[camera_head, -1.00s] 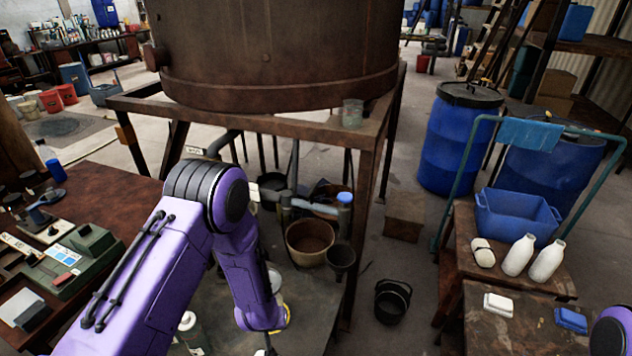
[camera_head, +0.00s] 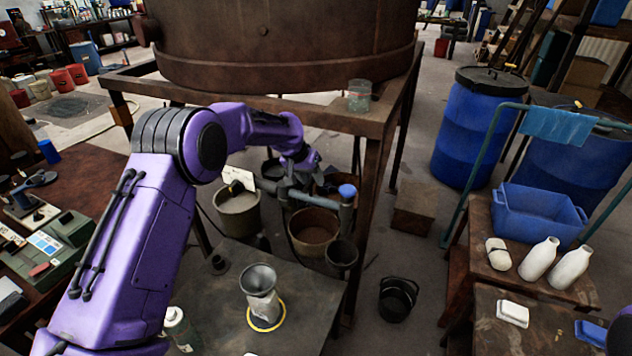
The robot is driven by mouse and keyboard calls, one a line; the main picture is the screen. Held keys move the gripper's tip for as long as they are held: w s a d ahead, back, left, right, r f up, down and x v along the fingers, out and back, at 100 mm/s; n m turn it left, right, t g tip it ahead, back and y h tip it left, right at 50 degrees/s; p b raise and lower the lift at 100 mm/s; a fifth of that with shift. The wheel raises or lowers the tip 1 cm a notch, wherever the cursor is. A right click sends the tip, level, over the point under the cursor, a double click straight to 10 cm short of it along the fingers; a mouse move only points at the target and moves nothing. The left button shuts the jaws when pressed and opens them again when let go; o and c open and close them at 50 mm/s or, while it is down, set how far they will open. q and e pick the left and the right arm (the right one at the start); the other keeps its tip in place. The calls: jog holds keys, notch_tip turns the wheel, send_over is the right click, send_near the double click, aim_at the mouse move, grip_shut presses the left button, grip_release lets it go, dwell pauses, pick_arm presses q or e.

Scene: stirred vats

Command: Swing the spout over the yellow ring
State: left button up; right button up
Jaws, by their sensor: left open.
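The spout (camera_head: 320,201) is a grey pipe under the vat stand, with a blue cap (camera_head: 347,191) at its right end. A dark funnel (camera_head: 341,254) is below that end. My left gripper (camera_head: 290,184) is open at the pipe's left part; its fingers are small and partly hidden, and I cannot tell whether they touch the pipe. The yellow ring (camera_head: 281,321) lies on the dark low table (camera_head: 225,320), around the base of a grey funnel-topped vessel (camera_head: 262,292). The spout's end is beyond and to the right of the ring. My right gripper is out of view.
The rusty vat (camera_head: 280,45) stands on a metal frame (camera_head: 372,165) with a glass jar (camera_head: 360,95). Buckets (camera_head: 314,232) stand under it. A bottle (camera_head: 180,328) is at the table's left. A black pail (camera_head: 397,298) and wooden box (camera_head: 413,212) are on the floor.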

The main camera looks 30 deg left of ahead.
pick_arm(q)
jog(key=shift+x, duration=1.65)
jog(key=shift+d, duration=0.1)
grip_shut()
